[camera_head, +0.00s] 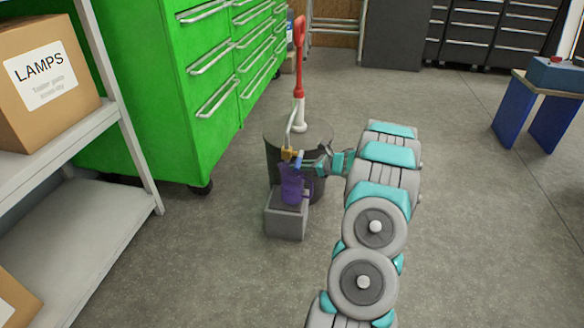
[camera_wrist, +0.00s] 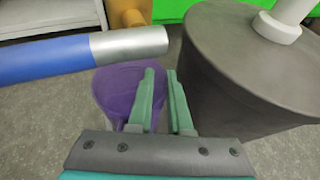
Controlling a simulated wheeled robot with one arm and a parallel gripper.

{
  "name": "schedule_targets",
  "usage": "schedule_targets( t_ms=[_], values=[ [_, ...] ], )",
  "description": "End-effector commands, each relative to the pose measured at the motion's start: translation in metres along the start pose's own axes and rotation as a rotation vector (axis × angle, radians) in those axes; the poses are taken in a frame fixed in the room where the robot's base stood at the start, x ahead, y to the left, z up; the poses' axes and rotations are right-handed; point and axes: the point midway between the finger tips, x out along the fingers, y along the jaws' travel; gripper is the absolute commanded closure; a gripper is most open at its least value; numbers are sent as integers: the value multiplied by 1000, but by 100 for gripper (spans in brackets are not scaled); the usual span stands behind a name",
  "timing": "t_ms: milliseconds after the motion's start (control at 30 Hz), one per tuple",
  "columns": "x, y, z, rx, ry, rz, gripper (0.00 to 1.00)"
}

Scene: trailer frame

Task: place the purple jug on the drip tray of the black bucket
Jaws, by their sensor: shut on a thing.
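The purple jug (camera_head: 292,187) is see-through and stands about upright at the front of the black bucket (camera_head: 318,190). It shows directly over the grey block-like drip tray (camera_head: 286,223); whether its base touches the tray I cannot tell. My gripper (camera_head: 314,167) reaches in from the right and is shut on the jug, at its side. In the wrist view the jug (camera_wrist: 112,85) is left of and partly behind my fingers (camera_wrist: 161,90); the gripped part is mostly hidden. The bucket (camera_wrist: 225,75) is close on the right.
A blue and silver tube (camera_wrist: 75,56) crosses above the jug, close to it. A brass-coloured fitting (camera_head: 289,154) and a red-handled pump (camera_head: 299,70) rise by the bucket. Green drawers (camera_head: 150,100) and a grey shelf (camera_head: 75,215) stand left. Floor is open right.

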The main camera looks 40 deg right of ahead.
Motion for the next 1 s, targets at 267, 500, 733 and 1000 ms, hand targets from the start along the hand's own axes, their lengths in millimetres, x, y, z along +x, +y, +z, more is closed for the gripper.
schedule_targets(
  t_ms=[267,500,733,1000],
  values=[
    [30,1,-4,2,1,1,100],
    [30,0,-4,0,0,0,100],
    [30,1,-5,0,1,1,69],
    [30,1,-5,0,0,1,51]
  ],
)
